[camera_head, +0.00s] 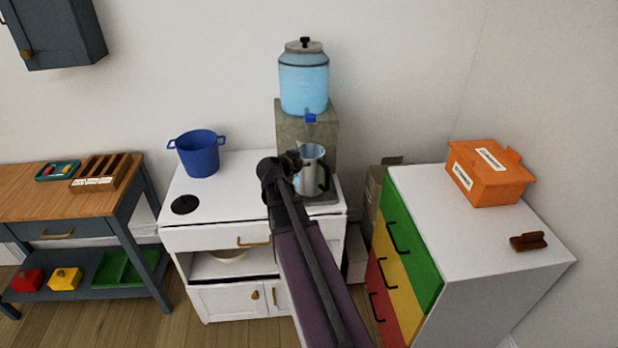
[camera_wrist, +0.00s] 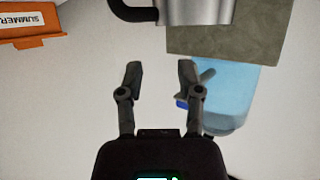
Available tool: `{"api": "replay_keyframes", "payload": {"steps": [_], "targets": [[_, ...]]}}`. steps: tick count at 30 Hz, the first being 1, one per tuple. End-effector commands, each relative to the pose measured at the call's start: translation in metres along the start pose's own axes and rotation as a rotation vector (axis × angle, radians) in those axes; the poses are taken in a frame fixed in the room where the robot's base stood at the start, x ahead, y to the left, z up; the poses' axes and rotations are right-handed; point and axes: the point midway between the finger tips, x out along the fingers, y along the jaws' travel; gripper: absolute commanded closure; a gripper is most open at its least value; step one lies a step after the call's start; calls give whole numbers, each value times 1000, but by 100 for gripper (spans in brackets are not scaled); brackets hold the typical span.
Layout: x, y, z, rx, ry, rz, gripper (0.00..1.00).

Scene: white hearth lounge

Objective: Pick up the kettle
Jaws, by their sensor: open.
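My gripper (camera_head: 293,160) is just left of the kettle in the head view; my arm hides part of the scene there. In the wrist view, which looks upside down, my gripper (camera_wrist: 160,72) is open with nothing between its fingers. Part of the kettle (camera_wrist: 200,10) and its dark handle show at the top edge, beyond the fingertips.
A blue water dispenser (camera_head: 304,85) sits on a grey-green stand (camera_head: 292,128) behind the kettle. A blue pot (camera_head: 199,157) stands on the white cabinet (camera_head: 228,215). Right are a coloured drawer unit (camera_head: 440,200) and an orange box (camera_head: 488,175). Left is a wooden bench (camera_head: 60,203).

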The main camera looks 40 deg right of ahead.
Motion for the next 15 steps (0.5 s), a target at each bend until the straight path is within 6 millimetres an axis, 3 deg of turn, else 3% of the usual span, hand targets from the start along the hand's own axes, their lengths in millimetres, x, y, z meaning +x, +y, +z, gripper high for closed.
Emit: {"api": "replay_keyframes", "payload": {"steps": [9,15], "targets": [[50,-1,2,1,-1,2,53],[64,0,1,0,-1,1,53]]}}
